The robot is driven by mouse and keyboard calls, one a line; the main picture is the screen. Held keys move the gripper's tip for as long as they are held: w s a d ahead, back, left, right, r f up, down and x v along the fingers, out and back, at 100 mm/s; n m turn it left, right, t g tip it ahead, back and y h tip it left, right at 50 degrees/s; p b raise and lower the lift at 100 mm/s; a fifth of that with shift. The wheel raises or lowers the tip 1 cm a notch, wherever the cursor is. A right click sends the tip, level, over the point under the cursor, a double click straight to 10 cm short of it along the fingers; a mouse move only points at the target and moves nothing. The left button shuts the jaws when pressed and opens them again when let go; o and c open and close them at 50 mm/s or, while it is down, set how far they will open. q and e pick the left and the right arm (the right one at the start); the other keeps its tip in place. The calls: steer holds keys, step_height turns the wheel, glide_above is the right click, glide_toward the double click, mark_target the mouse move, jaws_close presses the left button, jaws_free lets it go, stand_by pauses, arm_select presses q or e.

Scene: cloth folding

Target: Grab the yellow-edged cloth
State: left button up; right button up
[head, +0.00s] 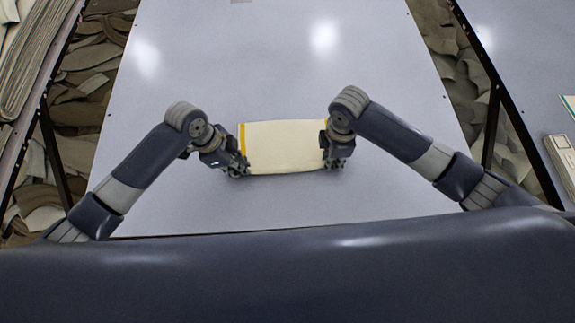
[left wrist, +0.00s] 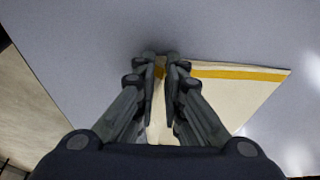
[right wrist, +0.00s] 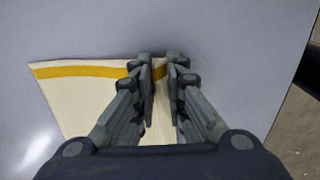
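The cream cloth (head: 285,146) lies in front of me on the table, with a yellow stripe along its left edge and a bit of yellow at its right edge. My left gripper (head: 238,168) is at its near left corner. My right gripper (head: 335,160) is at its near right corner. In the left wrist view the fingers (left wrist: 160,75) are close together with cloth (left wrist: 235,95) and yellow stripe pinched between them. The right wrist view shows the same at the fingers (right wrist: 159,75) on the cloth (right wrist: 85,95). The fingers hide the pinched corners.
The pale grey table (head: 250,70) is clear beyond and around the cloth. Another table at the right carries a stack of flat pieces (head: 562,160). A rack of fabric (head: 30,55) stands at the left. Gaps on both sides show heaped material on the floor.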

arm_select(q)
steer(key=shift+s+f, duration=0.1)
jaws_close()
arm_select(e)
steer(key=shift+s+f, duration=0.1)
jaws_close()
